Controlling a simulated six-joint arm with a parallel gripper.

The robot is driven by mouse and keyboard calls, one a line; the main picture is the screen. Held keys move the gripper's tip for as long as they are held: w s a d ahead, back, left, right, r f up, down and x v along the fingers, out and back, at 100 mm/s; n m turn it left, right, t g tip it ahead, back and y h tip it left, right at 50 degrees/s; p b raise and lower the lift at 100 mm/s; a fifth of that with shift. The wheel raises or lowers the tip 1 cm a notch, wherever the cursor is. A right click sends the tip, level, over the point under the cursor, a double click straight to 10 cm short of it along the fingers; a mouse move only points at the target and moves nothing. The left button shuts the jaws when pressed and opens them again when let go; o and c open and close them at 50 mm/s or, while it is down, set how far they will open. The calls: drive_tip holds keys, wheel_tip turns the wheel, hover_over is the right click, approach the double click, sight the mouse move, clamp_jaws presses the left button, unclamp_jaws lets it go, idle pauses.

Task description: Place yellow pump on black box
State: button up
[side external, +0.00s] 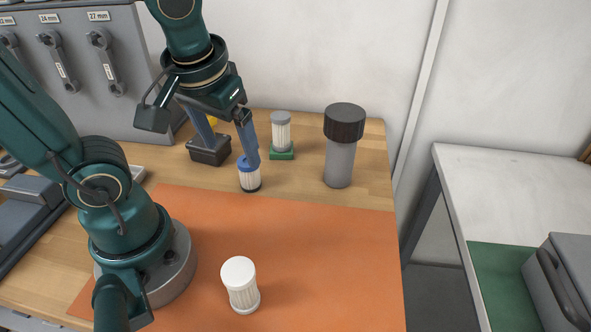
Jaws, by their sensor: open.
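The black box (209,157) sits on the wooden bench towards the back. A small yellow patch (213,121), likely the yellow pump, shows just above and behind it, mostly hidden by my gripper; I cannot tell whether it rests on the box. My gripper (231,155) points down with its two blue fingers spread apart, open. The left finger passes in front of the yellow patch and down to the box. The right finger ends over the top of a blue-capped pump (249,174). Nothing is visibly held between the fingers.
A grey-capped pump (281,132) stands on a green box (282,152). A tall grey cylinder with a dark cap (340,160) stands to the right. A white-capped pump (241,288) stands on the orange mat (335,250), whose right part is clear.

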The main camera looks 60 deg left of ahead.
drive_tip(key=d+m+t, duration=0.1)
drive_tip(key=d+m+t+h, duration=0.1)
drive_tip(key=d+m, duration=0.1)
drive_tip(key=s+d+r+m+t+h, duration=0.1)
drive_tip(key=m, duration=0.1)
drive_tip(key=shift+d, duration=0.15)
